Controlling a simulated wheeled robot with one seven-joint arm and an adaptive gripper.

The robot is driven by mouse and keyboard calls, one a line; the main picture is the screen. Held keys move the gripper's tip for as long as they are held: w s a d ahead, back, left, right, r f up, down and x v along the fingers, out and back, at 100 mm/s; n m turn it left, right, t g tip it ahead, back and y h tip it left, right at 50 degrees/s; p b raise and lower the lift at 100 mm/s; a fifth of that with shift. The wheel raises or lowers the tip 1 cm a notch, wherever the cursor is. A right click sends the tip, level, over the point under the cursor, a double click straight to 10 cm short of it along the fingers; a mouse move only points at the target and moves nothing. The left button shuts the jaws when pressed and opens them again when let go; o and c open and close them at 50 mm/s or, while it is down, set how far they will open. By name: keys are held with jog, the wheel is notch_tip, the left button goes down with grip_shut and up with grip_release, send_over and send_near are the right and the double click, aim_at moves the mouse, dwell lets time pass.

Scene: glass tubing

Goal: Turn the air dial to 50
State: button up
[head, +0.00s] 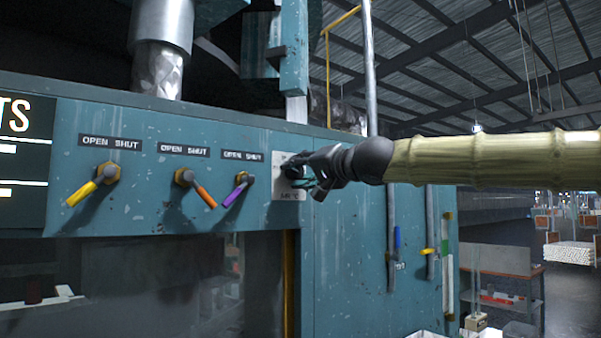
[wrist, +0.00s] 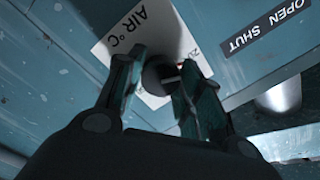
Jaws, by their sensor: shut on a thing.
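The air dial (wrist: 161,74) is a dark round knob with a light pointer mark. It sits on a white plate (wrist: 134,30) marked "AIR °C". In the head view the plate (head: 289,194) is on the blue-green panel, right of the purple lever, and my gripper mostly covers the dial. My gripper (head: 300,170) reaches in from the right and is shut on the dial. In the wrist view the two fingers of my gripper (wrist: 160,82) lie on either side of the knob. Most scale numbers are hidden; part of a "20" shows, and the dial's setting cannot be read.
Left of the dial are a yellow lever (head: 82,193), an orange lever (head: 204,194) and a purple lever (head: 236,194), each under an "OPEN SHUT" label. Upright pipes with blue (head: 397,238) and yellow (head: 430,251) handles are lower right. Open floor lies farther right.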

jog(key=m, duration=0.4)
jog(key=shift+f, duration=0.15)
jog(key=m+b, duration=0.1)
jog(key=m, duration=0.3)
jog(key=shift+f, duration=0.1)
jog(key=m+b, duration=0.1)
jog(key=m, duration=0.3)
jog(key=m+b, duration=0.1)
jog(key=m, duration=0.2)
jog(key=shift+m+t, duration=0.3)
jog(key=shift+m, duration=0.1)
jog(key=m+b, duration=0.1)
jog(key=m, duration=0.2)
jog(key=shift+m+b, duration=0.3)
jog(key=shift+m, duration=0.1)
jog(key=m+b, duration=0.1)
jog(key=m, duration=0.2)
jog(key=shift+m+b, duration=0.35)
jog(key=shift+m, duration=0.05)
jog(key=m+b, duration=0.2)
jog(key=m, duration=0.2)
jog(key=shift+h, duration=0.4)
jog(key=shift+r+m+b, duration=0.2)
jog(key=shift+m+b, duration=0.15)
jog(key=shift+m, duration=0.35)
jog(key=shift+c, duration=0.2)
